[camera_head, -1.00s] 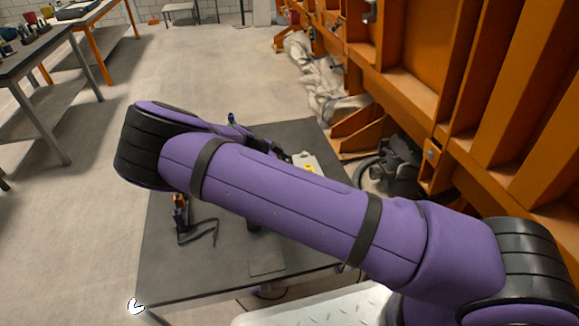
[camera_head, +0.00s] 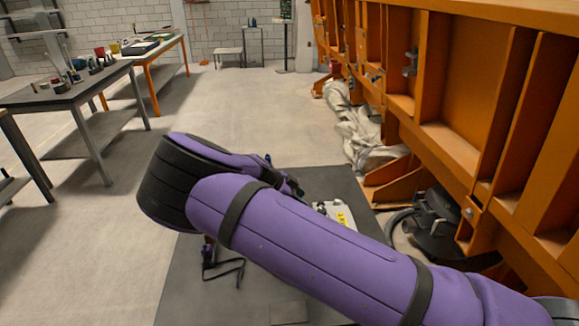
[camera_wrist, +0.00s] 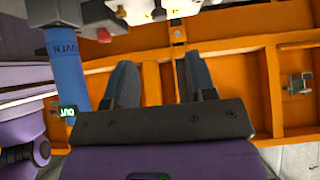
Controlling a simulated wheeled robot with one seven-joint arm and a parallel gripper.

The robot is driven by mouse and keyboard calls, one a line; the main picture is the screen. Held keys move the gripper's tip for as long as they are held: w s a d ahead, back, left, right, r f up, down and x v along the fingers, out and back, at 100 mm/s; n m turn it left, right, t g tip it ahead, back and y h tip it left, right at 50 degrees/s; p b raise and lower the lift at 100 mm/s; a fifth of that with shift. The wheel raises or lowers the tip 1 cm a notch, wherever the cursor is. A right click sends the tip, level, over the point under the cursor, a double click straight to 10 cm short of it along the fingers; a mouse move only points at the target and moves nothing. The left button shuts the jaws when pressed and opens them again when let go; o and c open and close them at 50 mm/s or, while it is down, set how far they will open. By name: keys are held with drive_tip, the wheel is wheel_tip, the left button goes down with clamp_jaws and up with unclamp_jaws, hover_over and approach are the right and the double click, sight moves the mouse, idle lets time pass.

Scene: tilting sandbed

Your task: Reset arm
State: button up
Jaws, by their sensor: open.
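My purple arm (camera_head: 300,240) crosses the front of the head view, bent at a black joint on the left. The arm hides most of its own far end there. In the wrist view, my gripper (camera_wrist: 158,82) has its two dark fingers apart with nothing between them. Beyond the fingers is the orange steel structure (camera_wrist: 235,80). A blue handle-like object (camera_wrist: 65,75) hangs to the left of the fingers, apart from them.
The orange frame (camera_head: 455,80) runs along the right. A black machine (camera_head: 440,225) sits at its foot.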

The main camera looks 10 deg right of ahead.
drive_tip(key=s+d+r+n+y, duration=0.3)
drive_tip(key=s+d+r, duration=0.2)
drive_tip(key=r, duration=0.5)
drive_tip(key=s+d+r+n+y, duration=0.3)
drive_tip(key=s+d+r, duration=0.15)
drive_tip(key=r, duration=0.45)
drive_tip(key=s+d+r+n+y, duration=0.35)
drive_tip(key=d+r, duration=0.25)
drive_tip(key=r, duration=0.4)
drive_tip(key=s+d+r+n+t, duration=0.2)
drive_tip(key=s+r+n, duration=0.2)
drive_tip(key=s, duration=0.8)
drive_tip(key=s+d+r+n+t, duration=0.3)
drive_tip(key=s+r, duration=0.4)
drive_tip(key=s, duration=0.5)
drive_tip(key=shift+n, duration=0.75)
